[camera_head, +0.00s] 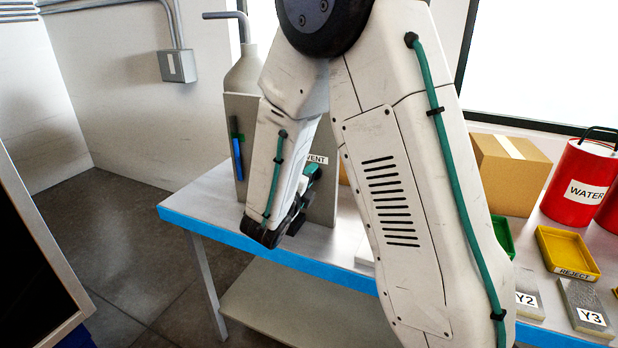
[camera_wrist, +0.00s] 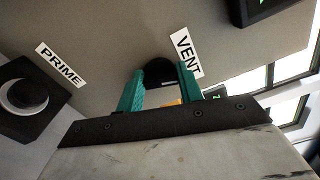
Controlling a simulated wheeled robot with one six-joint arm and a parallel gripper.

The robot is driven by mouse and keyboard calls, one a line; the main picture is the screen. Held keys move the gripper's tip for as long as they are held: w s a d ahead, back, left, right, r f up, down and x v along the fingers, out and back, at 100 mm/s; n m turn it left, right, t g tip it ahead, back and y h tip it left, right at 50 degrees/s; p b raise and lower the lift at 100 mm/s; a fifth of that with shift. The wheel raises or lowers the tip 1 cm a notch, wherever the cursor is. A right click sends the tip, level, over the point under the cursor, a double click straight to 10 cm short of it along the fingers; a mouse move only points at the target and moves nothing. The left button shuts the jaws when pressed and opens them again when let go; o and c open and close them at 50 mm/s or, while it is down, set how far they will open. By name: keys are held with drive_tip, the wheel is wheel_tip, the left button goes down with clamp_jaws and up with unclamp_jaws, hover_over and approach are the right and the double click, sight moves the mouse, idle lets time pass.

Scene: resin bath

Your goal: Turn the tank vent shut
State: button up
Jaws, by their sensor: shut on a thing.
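The tank vent is a black round knob (camera_wrist: 160,69) on a grey panel (camera_wrist: 110,30), beside a white VENT label (camera_wrist: 187,55). My gripper (camera_wrist: 160,82) has its two teal fingers on either side of the knob and is shut on it. In the head view my gripper (camera_head: 309,180) is at the panel, just below the partly covered VENT label (camera_head: 318,159). My arm hides the knob there.
A PRIME knob (camera_wrist: 25,95) sits left of the vent in the wrist view. The blue-edged table (camera_head: 190,218) also holds a cardboard box (camera_head: 508,175), a red WATER can (camera_head: 580,180), a yellow REJECT tray (camera_head: 566,252) and blocks marked Y2 and Y3.

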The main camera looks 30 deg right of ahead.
drive_tip(key=shift+a+n, duration=0.1)
drive_tip(key=shift+n, duration=1.4)
drive_tip(key=shift+w, duration=0.1)
drive_tip(key=o, duration=1)
drive_tip(key=shift+a, duration=0.1)
drive_tip(key=v, duration=0.7)
drive_tip(key=shift+s+a, duration=0.2)
drive_tip(key=shift+a, duration=0.05)
